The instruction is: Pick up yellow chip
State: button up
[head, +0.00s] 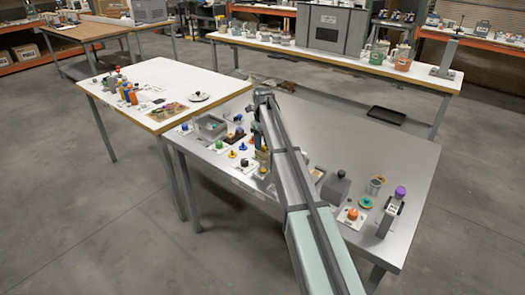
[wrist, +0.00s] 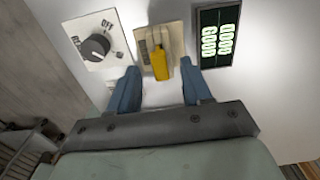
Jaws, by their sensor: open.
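My gripper (wrist: 160,67) is open, with its two blue fingers apart, one on each side of a yellow piece (wrist: 160,64). The yellow piece stands up from a beige plate (wrist: 145,38) and sits a little beyond the fingertips in the wrist view. I cannot tell whether it is a loose chip or part of a switch. In the head view my arm hides much of the gripper, above the left part of the metal table. Small yellow pieces (head: 245,163) show on that table just left of my arm.
In the wrist view, a dial plate with a dark knob (wrist: 96,46) lies left and a green-digit display (wrist: 217,36) right. In the head view, a grey bin (head: 211,127) and several knobs crowd the table; a purple-topped stand (head: 392,212) is at right. Bare metal (head: 345,150) lies right of my arm.

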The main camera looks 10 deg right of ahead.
jog(key=shift+f, duration=0.3)
jog(key=shift+c, duration=0.5)
grip_shut()
